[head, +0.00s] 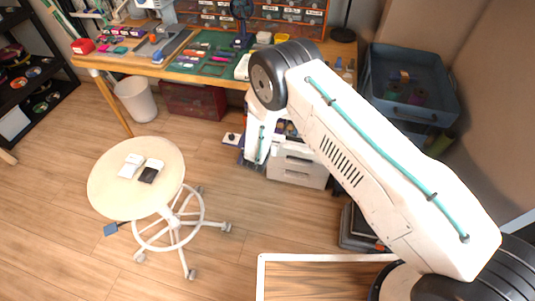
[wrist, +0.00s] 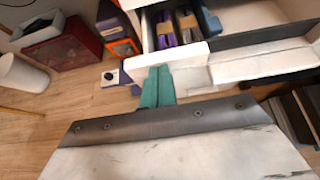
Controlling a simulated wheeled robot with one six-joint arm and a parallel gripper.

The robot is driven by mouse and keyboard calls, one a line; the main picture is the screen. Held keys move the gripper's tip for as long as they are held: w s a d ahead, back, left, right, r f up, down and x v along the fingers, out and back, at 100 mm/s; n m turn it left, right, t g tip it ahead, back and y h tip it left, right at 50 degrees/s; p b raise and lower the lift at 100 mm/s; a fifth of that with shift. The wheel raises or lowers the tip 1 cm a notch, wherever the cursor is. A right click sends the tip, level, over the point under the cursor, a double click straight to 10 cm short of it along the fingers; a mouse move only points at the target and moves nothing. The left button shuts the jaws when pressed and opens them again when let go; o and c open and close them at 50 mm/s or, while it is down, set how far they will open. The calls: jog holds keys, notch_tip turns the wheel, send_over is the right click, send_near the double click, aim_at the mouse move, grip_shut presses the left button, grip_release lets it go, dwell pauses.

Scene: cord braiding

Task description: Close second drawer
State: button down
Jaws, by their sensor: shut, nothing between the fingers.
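The white drawer unit (head: 297,170) stands under the workbench in the head view, partly behind my arm. In the wrist view an open drawer (wrist: 166,54) shows its white front panel, with purple and grey bundles in brown bands inside. I cannot tell from the picture which drawer of the stack it is. My gripper (wrist: 159,75) has teal fingers, shut together and empty. The fingertips are right at the lower edge of the drawer front; contact is not clear. In the head view the fingers are hidden by my arm.
A round stool (head: 136,178) with small items stands at the left. A red bin (head: 193,101) and a white wastebasket (head: 136,100) are under the workbench (head: 140,66). A blue-grey tub (head: 408,85) is at the right. Wood floor between stool and drawers is mostly clear.

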jog(key=w, duration=0.2)
jog(key=w+d, duration=0.1)
jog(key=w, duration=0.4)
jog(key=shift+d, duration=0.3)
